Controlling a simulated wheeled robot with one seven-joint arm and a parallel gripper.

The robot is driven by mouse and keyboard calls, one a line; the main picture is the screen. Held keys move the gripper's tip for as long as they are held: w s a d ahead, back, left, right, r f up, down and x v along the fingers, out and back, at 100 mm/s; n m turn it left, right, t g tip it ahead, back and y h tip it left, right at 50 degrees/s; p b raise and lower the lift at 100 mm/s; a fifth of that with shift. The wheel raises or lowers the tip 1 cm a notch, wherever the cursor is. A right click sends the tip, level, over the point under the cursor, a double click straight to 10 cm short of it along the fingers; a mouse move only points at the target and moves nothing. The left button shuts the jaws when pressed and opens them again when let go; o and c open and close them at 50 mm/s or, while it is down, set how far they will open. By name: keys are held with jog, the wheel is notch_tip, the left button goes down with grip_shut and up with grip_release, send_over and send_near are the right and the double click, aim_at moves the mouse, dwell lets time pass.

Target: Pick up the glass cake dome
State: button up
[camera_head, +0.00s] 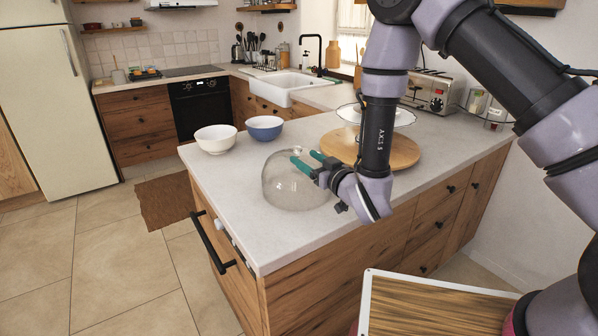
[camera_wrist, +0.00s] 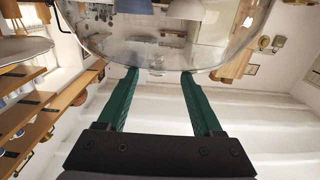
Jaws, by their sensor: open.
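The glass cake dome (camera_head: 283,186) is clear and stands on the pale countertop (camera_head: 228,195), near its front left part. My gripper (camera_head: 305,160) is at the upper right side of the dome in the head view, with its green fingers over or beside the glass. In the wrist view the dome (camera_wrist: 160,55) fills the top of the picture as a curved clear rim. The open fingers of my gripper (camera_wrist: 160,78) reach up to that rim, one on each side, with a gap between them. I cannot tell whether they touch the glass.
A white bowl (camera_head: 216,139) and a blue bowl (camera_head: 264,128) stand behind the dome. A round wooden board (camera_head: 402,152) and a glass stand (camera_head: 402,117) are to the right, partly behind my arm. A toaster (camera_head: 432,92) is farther back. The counter's front left corner is clear.

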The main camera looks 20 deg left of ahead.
aim_at(300, 151)
jog(key=x, duration=0.5)
jog(key=shift+w+a+r, duration=0.15)
jog(key=shift+w+r, duration=0.15)
jog(key=shift+w, duration=0.05)
grip_shut()
dwell(1.1)
